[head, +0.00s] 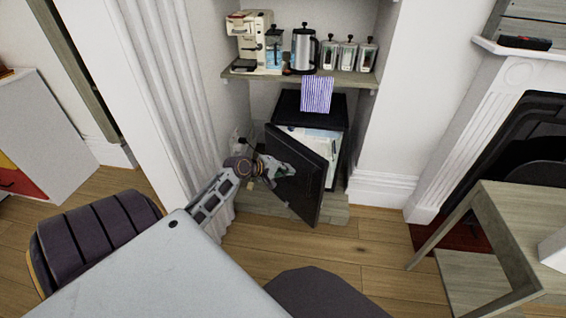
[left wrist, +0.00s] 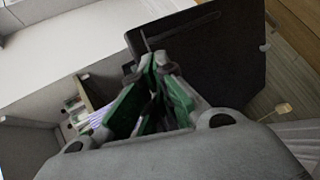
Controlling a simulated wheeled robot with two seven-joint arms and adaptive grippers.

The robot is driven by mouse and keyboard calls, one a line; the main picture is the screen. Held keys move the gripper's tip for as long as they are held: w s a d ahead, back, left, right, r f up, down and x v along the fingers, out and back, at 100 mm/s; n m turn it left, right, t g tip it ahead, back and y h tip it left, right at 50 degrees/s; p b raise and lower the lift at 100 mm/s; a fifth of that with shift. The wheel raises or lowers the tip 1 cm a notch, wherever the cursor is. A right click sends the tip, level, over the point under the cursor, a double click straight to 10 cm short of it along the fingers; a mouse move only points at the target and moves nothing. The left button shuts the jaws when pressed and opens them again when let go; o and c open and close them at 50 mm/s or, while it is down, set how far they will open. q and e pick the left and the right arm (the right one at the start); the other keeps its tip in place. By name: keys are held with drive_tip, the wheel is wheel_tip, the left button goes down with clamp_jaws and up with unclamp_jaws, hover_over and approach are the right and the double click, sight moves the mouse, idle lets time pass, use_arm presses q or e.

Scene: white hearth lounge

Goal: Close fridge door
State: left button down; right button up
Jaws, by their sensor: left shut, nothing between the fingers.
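In the left wrist view the closed green fingers (left wrist: 155,85) point at the dark door panel (left wrist: 215,50). I cannot tell whether they touch it. My right gripper is not in view.
A shelf (head: 340,77) above the fridge holds a coffee machine (head: 249,40), kettle (head: 304,50) and several jars. A wooden table (head: 520,230) stands at right; dark chairs (head: 95,240) are near. Floor before the door is clear.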

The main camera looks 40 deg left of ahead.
use_arm(q)
drive_tip(key=b+x, duration=0.3)
drive_tip(key=x, duration=0.7)
drive_tip(key=shift+b, duration=0.3)
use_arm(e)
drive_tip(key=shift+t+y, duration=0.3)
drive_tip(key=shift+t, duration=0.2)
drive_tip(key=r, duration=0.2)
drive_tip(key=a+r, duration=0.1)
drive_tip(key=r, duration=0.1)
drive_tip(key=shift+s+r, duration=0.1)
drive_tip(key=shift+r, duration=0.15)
use_arm(q)
drive_tip(key=shift+w+f, duration=0.1)
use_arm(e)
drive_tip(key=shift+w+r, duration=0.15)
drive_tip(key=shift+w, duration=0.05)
